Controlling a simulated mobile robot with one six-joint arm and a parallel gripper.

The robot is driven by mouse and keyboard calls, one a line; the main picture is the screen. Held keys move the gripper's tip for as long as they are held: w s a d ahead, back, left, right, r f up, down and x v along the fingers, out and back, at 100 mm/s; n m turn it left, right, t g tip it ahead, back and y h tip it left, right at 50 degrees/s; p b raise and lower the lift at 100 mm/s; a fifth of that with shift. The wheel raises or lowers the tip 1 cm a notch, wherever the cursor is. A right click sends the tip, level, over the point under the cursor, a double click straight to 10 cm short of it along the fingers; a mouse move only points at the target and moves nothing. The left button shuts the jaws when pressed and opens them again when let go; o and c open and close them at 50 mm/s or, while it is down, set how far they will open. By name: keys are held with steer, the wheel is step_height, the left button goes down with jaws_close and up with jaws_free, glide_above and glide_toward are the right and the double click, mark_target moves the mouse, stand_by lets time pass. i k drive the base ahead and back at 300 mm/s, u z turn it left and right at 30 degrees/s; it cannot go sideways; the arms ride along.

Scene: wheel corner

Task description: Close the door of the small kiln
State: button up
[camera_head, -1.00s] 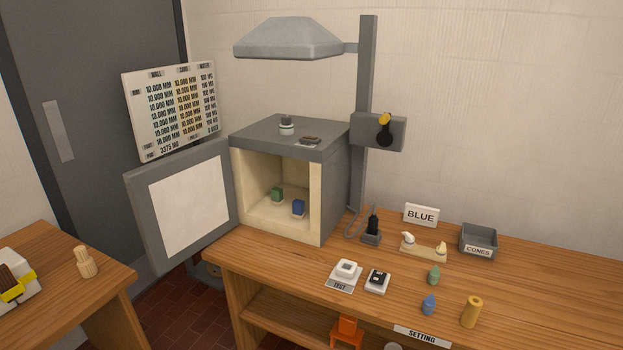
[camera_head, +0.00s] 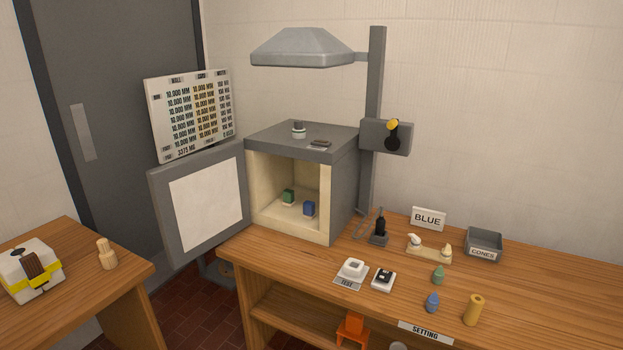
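The small kiln (camera_head: 345,185) is a grey box with a cream lining, standing at the left end of the wooden bench. Its door (camera_head: 200,210), a grey panel with a white inner face, is swung wide open to the left. The front of the chamber is uncovered. A green block (camera_head: 288,197) and a blue block (camera_head: 309,208) sit inside on the chamber floor. My gripper is not in view.
The bench (camera_head: 560,295) holds a grey cones tray (camera_head: 484,243), a BLUE sign (camera_head: 428,218) and several small pieces. A hood (camera_head: 303,47) hangs above the kiln. A chart (camera_head: 192,115) shows above the door. Another table (camera_head: 75,240) stands at the left.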

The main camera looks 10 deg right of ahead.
mark_target(200, 200)
steer(key=u, duration=0.1)
steer(key=i, duration=0.95)
steer(key=z, duration=0.15)
steer(key=k, duration=0.2)
steer(key=u, duration=3)
